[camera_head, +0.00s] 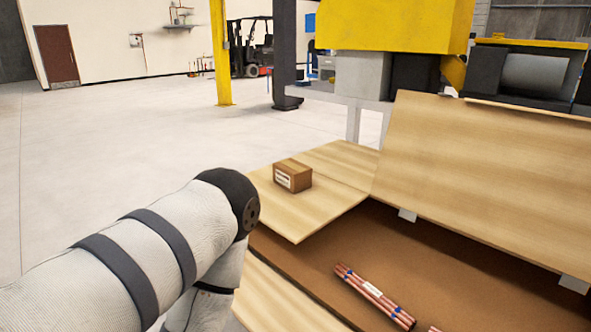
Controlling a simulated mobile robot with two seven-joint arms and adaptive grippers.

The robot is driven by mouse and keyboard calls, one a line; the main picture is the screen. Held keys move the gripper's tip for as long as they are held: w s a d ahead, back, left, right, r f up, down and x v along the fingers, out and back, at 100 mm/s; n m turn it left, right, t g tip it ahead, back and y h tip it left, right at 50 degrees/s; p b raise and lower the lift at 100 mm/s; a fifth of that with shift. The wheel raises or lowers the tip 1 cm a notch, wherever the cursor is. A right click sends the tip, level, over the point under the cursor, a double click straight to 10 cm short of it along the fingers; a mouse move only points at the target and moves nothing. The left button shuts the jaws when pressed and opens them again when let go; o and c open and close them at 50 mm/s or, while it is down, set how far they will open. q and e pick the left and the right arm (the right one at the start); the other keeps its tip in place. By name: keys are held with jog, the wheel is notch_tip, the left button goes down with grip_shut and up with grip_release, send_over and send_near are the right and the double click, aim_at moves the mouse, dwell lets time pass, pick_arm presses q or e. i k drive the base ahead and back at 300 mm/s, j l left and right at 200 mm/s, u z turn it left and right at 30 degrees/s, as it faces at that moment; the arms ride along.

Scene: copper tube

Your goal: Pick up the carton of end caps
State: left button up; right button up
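A small brown carton (292,176) with a white label on its front side sits upright on a light wooden flap or panel (318,208) near the middle of the head view. My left arm comes in from the left and bends downward at its elbow. Its gripper is hidden below the picture edge. My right gripper is not in view. Nothing is seen touching the carton.
A large open box (300,262) with wood-coloured flaps holds a bundle of copper tubes (372,292) with blue bands. Yellow and grey machinery (395,25) stands behind. A yellow post (220,55) and forklift (250,48) are farther back. Open floor lies left.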

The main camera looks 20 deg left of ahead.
aim_at(294, 176)
jog(key=i+j+z, duration=0.15)
jog(key=j, duration=0.35)
jog(key=j+z, duration=0.15)
jog(key=j, duration=0.3)
jog(key=i+j+z, duration=0.15)
jog(key=j, duration=0.4)
